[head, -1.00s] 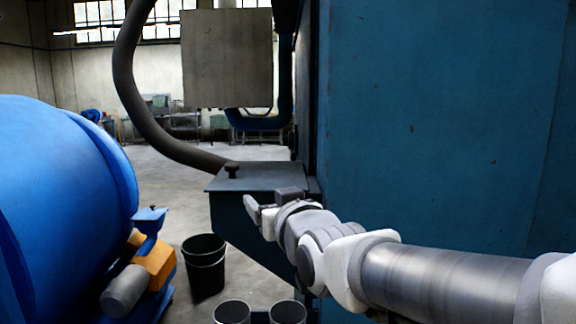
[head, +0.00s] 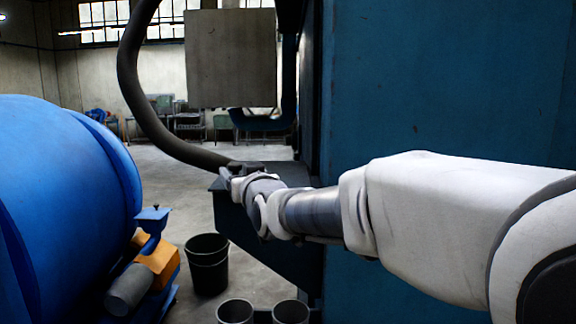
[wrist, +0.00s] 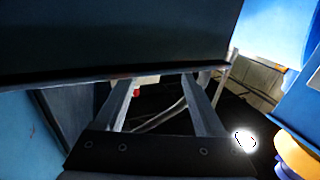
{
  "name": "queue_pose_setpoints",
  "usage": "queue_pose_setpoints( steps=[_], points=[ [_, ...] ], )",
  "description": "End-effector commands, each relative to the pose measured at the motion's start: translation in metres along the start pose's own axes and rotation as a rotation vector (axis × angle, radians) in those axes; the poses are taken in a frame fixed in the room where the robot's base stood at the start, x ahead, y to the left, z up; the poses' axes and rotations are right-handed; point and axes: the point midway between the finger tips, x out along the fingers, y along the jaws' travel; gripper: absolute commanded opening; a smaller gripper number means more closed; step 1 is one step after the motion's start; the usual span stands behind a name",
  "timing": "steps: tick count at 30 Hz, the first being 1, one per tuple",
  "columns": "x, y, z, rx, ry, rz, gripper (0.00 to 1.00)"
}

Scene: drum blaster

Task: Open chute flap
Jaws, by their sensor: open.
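The chute flap (head: 287,171) is the dark flat lid on top of the blue chute box (head: 280,240), beside the tall blue cabinet. It lies flat, and my wrist covers part of it. Its knob is hard to make out behind my gripper. My gripper (head: 225,178) is at the lid's front left corner in the head view. In the wrist view my gripper (wrist: 160,82) is open, with two grey fingers spread and nothing between them. The fingertips reach a dark panel's lower edge (wrist: 110,77); I cannot tell whether they touch it.
The tall blue cabinet wall (head: 450,100) stands at the right, close behind my arm. A thick grey hose (head: 140,100) curves down behind the chute. A big blue drum (head: 60,200) fills the left. Dark buckets (head: 207,265) stand on the floor below. Open floor lies beyond.

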Motion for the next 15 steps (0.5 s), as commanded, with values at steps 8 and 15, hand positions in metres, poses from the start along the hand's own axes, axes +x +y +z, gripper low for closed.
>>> queue_pose_setpoints(
  steps=[8,15],
  points=[
    [0.042,0.0,0.0,0.001,0.0,0.0,0.71],
    [0.058,0.0,0.0,0.001,0.0,0.001,0.71]
  ],
)
